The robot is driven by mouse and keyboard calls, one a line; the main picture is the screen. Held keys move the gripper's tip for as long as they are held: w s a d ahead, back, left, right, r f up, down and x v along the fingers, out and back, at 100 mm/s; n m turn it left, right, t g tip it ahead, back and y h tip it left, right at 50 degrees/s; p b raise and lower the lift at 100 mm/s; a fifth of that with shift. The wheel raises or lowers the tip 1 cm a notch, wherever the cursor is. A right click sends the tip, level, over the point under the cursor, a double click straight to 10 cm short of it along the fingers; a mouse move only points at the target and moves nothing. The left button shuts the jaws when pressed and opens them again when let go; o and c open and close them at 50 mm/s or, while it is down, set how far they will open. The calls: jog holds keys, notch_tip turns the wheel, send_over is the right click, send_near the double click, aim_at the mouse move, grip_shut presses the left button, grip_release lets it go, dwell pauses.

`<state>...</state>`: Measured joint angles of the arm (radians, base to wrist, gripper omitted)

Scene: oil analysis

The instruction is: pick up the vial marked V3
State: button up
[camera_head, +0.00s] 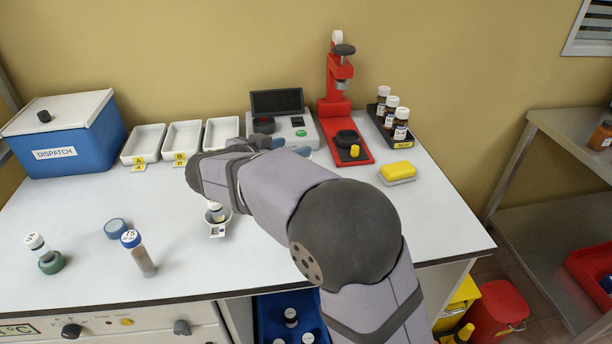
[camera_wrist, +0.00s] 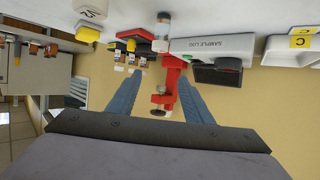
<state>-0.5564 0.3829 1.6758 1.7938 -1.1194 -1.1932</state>
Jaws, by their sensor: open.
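My gripper (camera_wrist: 160,77) is open and empty in the wrist view, pointing toward the back wall. In the head view it is mostly hidden behind my arm, near the grey instrument.
Several brown vials (camera_head: 392,112) stand in a black rack at the back right. A red press (camera_head: 334,92), a grey instrument (camera_head: 302,130), white trays (camera_head: 146,142) and a blue dispatch box (camera_head: 64,136) line the back. A yellow sponge (camera_head: 398,170) lies at right.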

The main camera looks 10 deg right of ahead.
notch_tip(320, 180, down, 5)
jog(key=shift+s+d+f, duration=0.1)
jog(key=shift+x, duration=3.65)
jog(key=shift+s+d, duration=0.1)
jog(key=shift+d, duration=0.05)
jog(key=c, duration=1.1)
